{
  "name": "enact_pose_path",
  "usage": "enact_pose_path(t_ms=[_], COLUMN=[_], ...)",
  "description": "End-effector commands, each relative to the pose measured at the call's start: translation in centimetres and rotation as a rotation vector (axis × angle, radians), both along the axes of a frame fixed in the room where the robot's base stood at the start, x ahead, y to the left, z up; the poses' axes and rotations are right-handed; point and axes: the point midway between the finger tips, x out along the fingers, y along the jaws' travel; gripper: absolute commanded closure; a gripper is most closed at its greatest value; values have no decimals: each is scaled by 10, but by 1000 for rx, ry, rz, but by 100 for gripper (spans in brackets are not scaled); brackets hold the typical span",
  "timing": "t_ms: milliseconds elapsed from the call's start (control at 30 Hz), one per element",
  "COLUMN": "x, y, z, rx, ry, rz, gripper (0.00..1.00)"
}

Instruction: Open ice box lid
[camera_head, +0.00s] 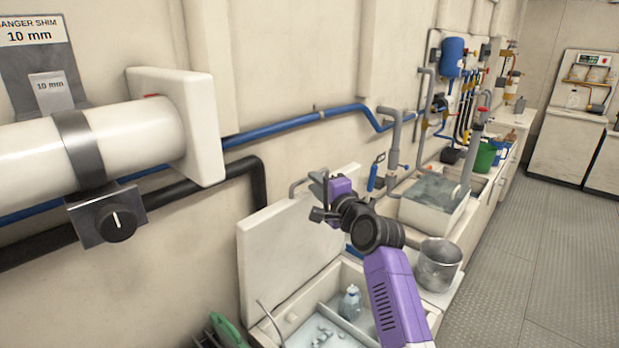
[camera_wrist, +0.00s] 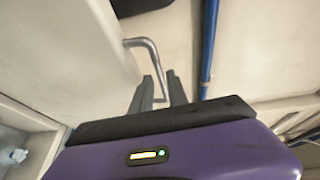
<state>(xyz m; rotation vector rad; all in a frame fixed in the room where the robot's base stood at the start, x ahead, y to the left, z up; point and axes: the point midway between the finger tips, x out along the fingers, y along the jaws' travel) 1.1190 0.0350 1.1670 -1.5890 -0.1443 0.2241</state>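The ice box lid (camera_head: 290,250) is a pale panel that stands raised, nearly upright, along the wall side of the ice box (camera_head: 265,332). The box's inside shows, with a bottle (camera_head: 350,303) and ice-like pieces in it. A bent grey metal handle (camera_head: 297,184) is at the lid's upper edge; the handle also shows in the wrist view (camera_wrist: 148,46). My gripper (camera_head: 322,200) is at the lid's top right. In the wrist view my gripper's two fingers (camera_wrist: 160,82) are apart, with one leg of the handle between them. I cannot tell whether they touch it.
A blue pipe (camera_head: 290,128) and a black pipe (camera_head: 230,175) run along the wall behind the lid. A metal bucket (camera_head: 438,266) stands right of my arm. A clear-topped tank (camera_head: 434,200) is beyond it. Open floor (camera_head: 545,255) lies to the right.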

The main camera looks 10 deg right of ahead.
Motion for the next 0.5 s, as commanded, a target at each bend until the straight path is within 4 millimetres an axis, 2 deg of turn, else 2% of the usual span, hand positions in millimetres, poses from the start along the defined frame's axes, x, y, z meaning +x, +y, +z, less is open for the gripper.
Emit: enact_pose_path(t_ms=[200,500], x=[26,40], y=[6,9], z=[-1,-2], rx=[-1,-1], ry=[0,-1], rz=[0,-2], gripper=[80,80])
